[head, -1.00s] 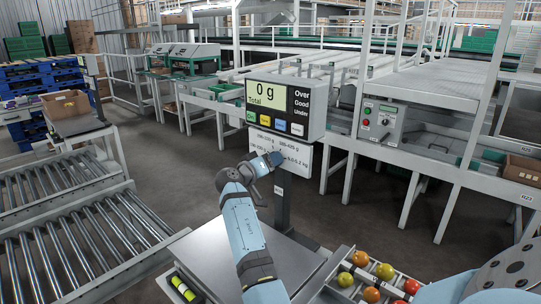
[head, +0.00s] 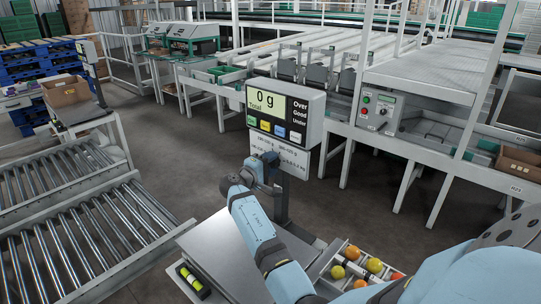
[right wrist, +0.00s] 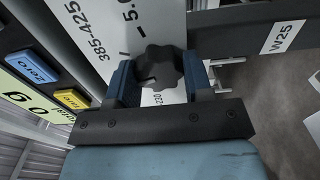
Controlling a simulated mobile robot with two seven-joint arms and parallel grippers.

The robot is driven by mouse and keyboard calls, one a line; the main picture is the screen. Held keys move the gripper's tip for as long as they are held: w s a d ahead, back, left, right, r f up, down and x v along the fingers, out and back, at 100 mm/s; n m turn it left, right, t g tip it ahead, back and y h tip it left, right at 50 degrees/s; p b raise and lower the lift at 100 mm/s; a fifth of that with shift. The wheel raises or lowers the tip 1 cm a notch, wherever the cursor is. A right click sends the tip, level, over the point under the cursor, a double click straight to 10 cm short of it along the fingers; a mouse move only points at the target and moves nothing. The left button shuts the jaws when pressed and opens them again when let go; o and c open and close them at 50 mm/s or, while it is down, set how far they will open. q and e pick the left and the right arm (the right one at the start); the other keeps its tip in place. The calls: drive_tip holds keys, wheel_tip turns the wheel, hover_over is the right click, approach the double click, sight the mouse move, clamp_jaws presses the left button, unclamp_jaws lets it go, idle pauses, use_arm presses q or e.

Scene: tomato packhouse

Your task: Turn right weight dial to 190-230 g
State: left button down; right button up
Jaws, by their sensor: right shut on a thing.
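The weight dial is a black lobed knob (right wrist: 162,68) on a white label plate, seen in the right wrist view. My right gripper (right wrist: 160,80) has its two blue fingers on either side of the knob and is shut on it. In the head view my right gripper (head: 268,160) is at the label plate (head: 293,154) under the scale display (head: 283,105), and it hides the dial there. The display reads 0 g. Plate print includes 385-425 g; where the dial points is unclear. My left gripper is out of view.
A steel weighing platform (head: 225,250) lies below the display post. A tray with several tomatoes (head: 355,268) is to its right. Roller conveyors (head: 75,230) run at the left. A grey control box (head: 378,110) is mounted on the machine behind.

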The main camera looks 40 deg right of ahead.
use_arm(q)
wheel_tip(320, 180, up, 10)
drive_tip(key=p, duration=1.2)
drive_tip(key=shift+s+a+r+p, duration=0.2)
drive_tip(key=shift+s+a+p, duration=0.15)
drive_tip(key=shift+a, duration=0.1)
use_arm(e)
drive_tip(key=shift+n, duration=6.2)
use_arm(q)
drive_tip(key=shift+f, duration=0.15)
use_arm(e)
drive_tip(key=o, duration=0.9)
drive_tip(key=shift+a, duration=0.1)
use_arm(q)
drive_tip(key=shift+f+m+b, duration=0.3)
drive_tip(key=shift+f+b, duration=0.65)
drive_tip(key=shift+b, duration=0.05)
use_arm(e)
drive_tip(key=a, duration=0.4)
drive_tip(key=s+a, duration=0.1)
drive_tip(key=a, duration=0.8)
drive_tip(key=shift+s+a, duration=0.15)
drive_tip(key=shift+a, duration=0.2)
